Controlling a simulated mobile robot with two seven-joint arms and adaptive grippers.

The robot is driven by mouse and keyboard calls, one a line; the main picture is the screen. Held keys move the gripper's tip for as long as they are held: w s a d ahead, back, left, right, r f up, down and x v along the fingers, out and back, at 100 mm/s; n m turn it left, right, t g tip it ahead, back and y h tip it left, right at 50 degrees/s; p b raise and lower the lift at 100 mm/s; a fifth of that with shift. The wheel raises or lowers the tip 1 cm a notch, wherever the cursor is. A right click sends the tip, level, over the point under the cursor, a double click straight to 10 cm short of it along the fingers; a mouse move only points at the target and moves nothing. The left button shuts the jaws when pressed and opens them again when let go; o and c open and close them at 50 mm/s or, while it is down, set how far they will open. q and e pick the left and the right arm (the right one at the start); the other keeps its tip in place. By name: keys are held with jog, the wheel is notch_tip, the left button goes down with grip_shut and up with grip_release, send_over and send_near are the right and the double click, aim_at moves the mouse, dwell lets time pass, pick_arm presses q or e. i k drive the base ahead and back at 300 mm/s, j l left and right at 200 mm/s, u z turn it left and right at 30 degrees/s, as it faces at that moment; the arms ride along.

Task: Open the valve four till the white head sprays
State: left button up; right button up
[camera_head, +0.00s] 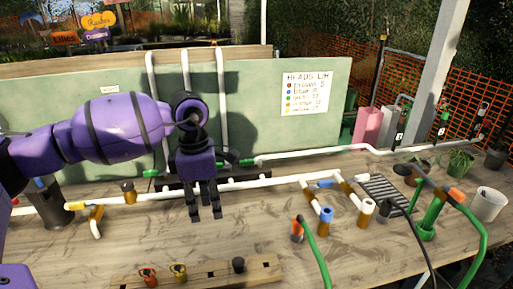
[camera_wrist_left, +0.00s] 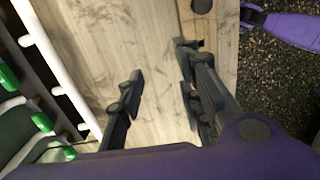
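My left gripper (camera_head: 206,217) hangs fingers-down over the wooden table, in front of the white pipe (camera_head: 270,181). Its fingers are apart with nothing between them; the wrist view also shows the gap (camera_wrist_left: 160,90). Green handle-like parts show near the pipes in the head view, at the left (camera_head: 151,173) and right (camera_head: 247,162) of the gripper, and in the wrist view (camera_wrist_left: 42,122). No number is readable, so I cannot tell which is valve four. A white-topped brown fitting (camera_head: 367,207) stands on the right; I see no spray. My right gripper is not in view.
A blue-topped fitting (camera_head: 326,214) and an orange-topped one stand right of my gripper. A wooden rack (camera_head: 208,272) with red, yellow and black pieces lies at the front edge. A green hose (camera_head: 318,255) and white pot (camera_head: 488,204) are at the right. A panel (camera_head: 250,105) stands behind.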

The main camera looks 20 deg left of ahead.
aim_at(245, 162)
jog(key=i, duration=1.1)
